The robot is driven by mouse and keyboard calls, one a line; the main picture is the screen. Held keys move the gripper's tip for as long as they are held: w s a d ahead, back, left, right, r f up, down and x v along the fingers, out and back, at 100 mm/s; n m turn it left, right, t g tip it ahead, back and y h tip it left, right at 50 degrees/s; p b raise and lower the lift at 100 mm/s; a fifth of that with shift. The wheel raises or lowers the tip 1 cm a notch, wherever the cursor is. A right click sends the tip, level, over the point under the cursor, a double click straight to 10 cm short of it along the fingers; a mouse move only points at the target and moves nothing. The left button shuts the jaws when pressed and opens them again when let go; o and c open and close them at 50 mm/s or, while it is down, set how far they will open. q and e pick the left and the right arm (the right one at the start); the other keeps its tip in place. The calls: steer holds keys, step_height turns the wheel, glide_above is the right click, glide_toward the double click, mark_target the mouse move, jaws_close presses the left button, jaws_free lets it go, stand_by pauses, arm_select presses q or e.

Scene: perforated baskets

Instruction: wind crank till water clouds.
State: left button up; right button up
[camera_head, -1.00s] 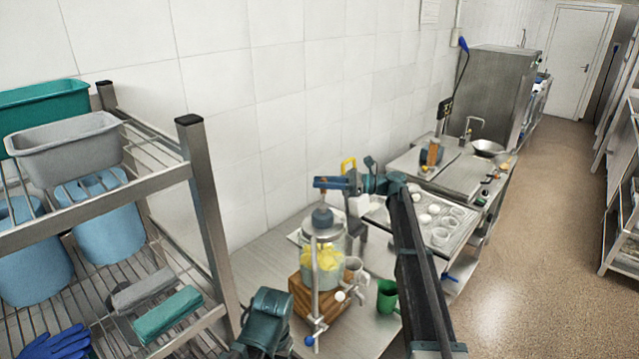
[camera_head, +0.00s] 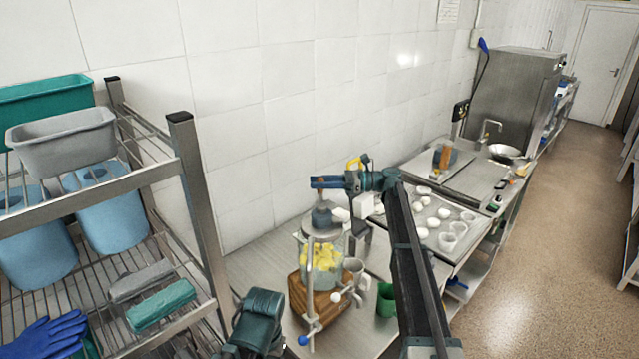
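A clear jar (camera_head: 318,280) with yellow chunks inside stands on a brown wooden block (camera_head: 326,304) on the steel table. A round metal lid plate with a grey-blue cone-shaped top (camera_head: 322,217) sits over it. A brown knob shows at the top of the cone, between the blue fingers of my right gripper (camera_head: 321,183), which looks closed around it. A thin metal rod (camera_head: 310,300) with a blue end stands in front of the jar. I cannot make out how clear the liquid is. My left arm shows as a dark teal part at the bottom; its fingers are not visible.
A green mug (camera_head: 386,299) and a pale mug (camera_head: 354,270) stand right of the jar. A wire rack (camera_head: 190,170) with tubs, blue rolls and gloves stands close on the left. Behind is a tray (camera_head: 436,243) with white round items. The floor (camera_head: 540,270) on the right is clear.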

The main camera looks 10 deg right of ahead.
steer(key=o, duration=0.4)
steer(key=shift+c, duration=0.2)
steer(key=s+d, duration=0.1)
steer(key=d, duration=1.2)
steer(key=shift+s+d, duration=0.15)
steer(key=shift+d, duration=0.25)
steer(key=shift+o, duration=0.2)
